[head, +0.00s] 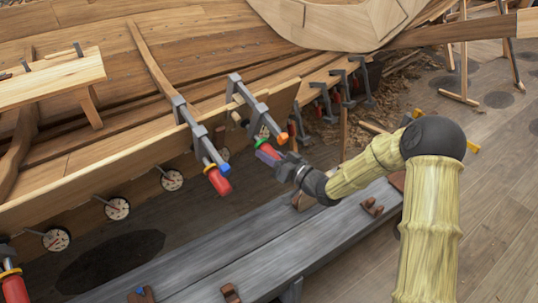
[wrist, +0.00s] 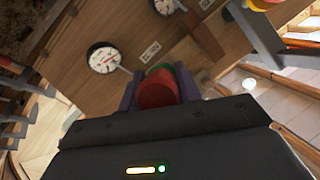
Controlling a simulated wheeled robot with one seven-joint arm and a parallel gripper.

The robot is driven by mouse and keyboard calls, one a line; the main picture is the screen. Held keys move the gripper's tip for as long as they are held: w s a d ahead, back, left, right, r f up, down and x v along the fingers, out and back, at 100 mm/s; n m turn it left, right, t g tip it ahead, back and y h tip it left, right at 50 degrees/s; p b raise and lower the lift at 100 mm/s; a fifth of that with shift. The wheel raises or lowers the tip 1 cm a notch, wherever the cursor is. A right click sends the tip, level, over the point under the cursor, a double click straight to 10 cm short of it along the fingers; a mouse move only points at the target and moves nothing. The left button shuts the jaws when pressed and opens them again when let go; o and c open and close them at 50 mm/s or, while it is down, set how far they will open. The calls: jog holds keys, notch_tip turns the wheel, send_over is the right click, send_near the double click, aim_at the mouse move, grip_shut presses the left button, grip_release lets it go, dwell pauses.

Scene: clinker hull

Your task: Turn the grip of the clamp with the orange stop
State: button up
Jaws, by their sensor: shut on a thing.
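The clamp with the orange stop (head: 282,138) is fixed on the upper plank edge of the hull, its bar (head: 256,111) sloping down to the right. Its red grip (wrist: 155,92) with a green collar (wrist: 160,69) lies between the two purple fingers of my gripper (wrist: 157,88) in the wrist view. The orange stop is not clearly visible in the wrist view.
A neighbouring clamp with a blue stop (head: 224,153) and red grip (head: 218,182) hangs close to the left. Several dark clamps (head: 325,102) stand to the right. Round dials (head: 118,208) line the planking. A grey bench (head: 225,256) runs below my arm.

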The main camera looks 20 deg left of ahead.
jog(key=o, duration=1)
jog(key=shift+f, duration=0.1)
jog(key=v, duration=1.7)
jog(key=shift+d, duration=0.25)
